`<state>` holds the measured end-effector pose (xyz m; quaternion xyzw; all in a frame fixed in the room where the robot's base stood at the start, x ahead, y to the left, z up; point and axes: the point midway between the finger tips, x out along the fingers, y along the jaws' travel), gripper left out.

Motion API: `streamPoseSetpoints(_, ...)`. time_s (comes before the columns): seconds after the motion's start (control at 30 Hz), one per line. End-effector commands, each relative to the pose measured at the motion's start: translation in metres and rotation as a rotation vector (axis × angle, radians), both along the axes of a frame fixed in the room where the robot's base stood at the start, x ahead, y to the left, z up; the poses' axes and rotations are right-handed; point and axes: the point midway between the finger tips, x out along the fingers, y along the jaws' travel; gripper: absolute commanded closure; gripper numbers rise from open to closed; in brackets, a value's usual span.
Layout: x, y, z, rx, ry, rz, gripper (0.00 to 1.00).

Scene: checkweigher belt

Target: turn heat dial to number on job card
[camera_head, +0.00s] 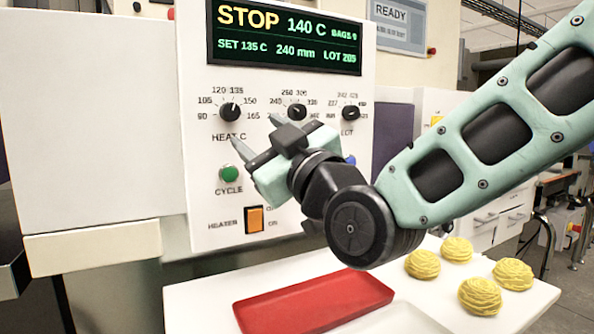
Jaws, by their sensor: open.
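The heat dial (230,112) is a black knob at the left of the row on the white control panel (200,160). Its white pointer tilts slightly right of straight up, near the 135 mark. The display (290,35) above reads STOP, 140 C, SET 135 C, 240 mm and LOT 205. My gripper (243,155) is open and empty in front of the panel, below the heat dial, between it and the green cycle button. It appears apart from the dial. I cannot make out a job card in this view.
Two more dials, a middle one (297,112) and the lot dial (351,113), sit to the right. The green cycle button (229,174) and orange heater switch (254,220) are below. A red tray (312,302) and several yellow pasta nests (480,296) lie on the white table.

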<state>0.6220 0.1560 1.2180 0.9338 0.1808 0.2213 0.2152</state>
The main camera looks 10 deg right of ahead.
Motion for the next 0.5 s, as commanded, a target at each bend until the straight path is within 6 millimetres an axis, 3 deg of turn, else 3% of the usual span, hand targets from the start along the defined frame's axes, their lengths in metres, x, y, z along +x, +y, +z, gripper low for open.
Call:
streamPoseSetpoints(0.27, -0.054, -0.028, -0.023, 0.0, 0.0, 0.001, 0.48)
streamPoseSetpoints(0.5, -0.071, -0.037, -0.03, 0.002, -0.001, 0.0, 0.48)
